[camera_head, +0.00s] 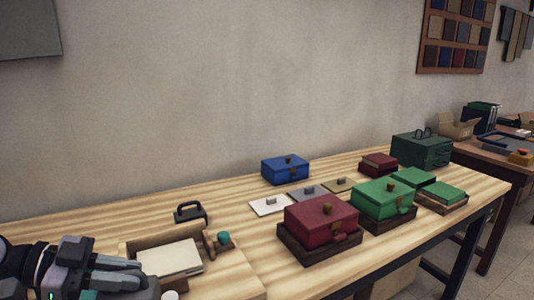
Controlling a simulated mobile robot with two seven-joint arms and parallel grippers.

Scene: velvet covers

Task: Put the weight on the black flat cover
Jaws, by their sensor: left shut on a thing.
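My left gripper (128,272) is at the bottom left, at the near side of a shallow wooden tray (140,241). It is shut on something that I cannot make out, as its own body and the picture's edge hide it. A dark block with a loop handle (190,214), which looks like a weight, stands on the table behind the tray. Flat covers with small knobs lie mid-table: a white one (266,206), a grey one (311,193) and a tan one (343,185). I cannot pick out a black flat cover. My right gripper is not in view.
A pale pad (170,259) lies in the tray, beside a teal-knobbed tool (223,238). A red box (321,218) and a green box (383,196) stand on dark bases. A blue box (285,170) stands behind the covers. The table's left rear is bare.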

